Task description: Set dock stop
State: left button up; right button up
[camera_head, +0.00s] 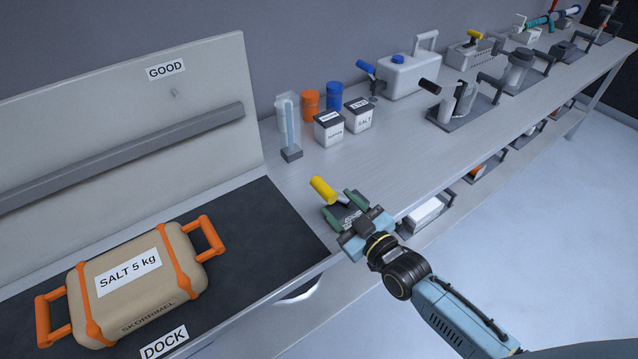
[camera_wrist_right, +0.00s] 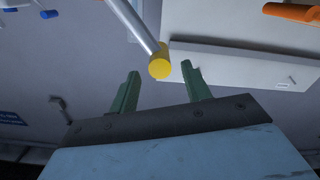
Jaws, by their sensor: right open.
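A lever with a yellow grip (camera_head: 322,190) leans up and to the left from a dark base at the bench's front edge, right of the dock mat. My right gripper (camera_head: 345,208) is at this lever, in front of its base, and is open. In the right wrist view the yellow grip end (camera_wrist_right: 159,66) and its pale rod show just beyond and between the two green fingertips (camera_wrist_right: 162,72); I see no contact. The gripper hides part of the lever's base. A tan SALT 5 kg case (camera_head: 140,285) with orange handles lies on the black dock mat (camera_head: 262,215). My left gripper is not in view.
A DOCK label (camera_head: 164,342) is at the mat's front edge. A GOOD panel (camera_head: 120,90) with a grey rail stands behind. A clear column (camera_head: 288,125), small labelled boxes (camera_head: 358,116) and a white canister (camera_head: 395,75) stand farther back. The bench between is clear.

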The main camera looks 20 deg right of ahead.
aim_at(320, 186)
jog(key=x, duration=0.8)
jog(key=shift+f, duration=0.1)
grip_shut()
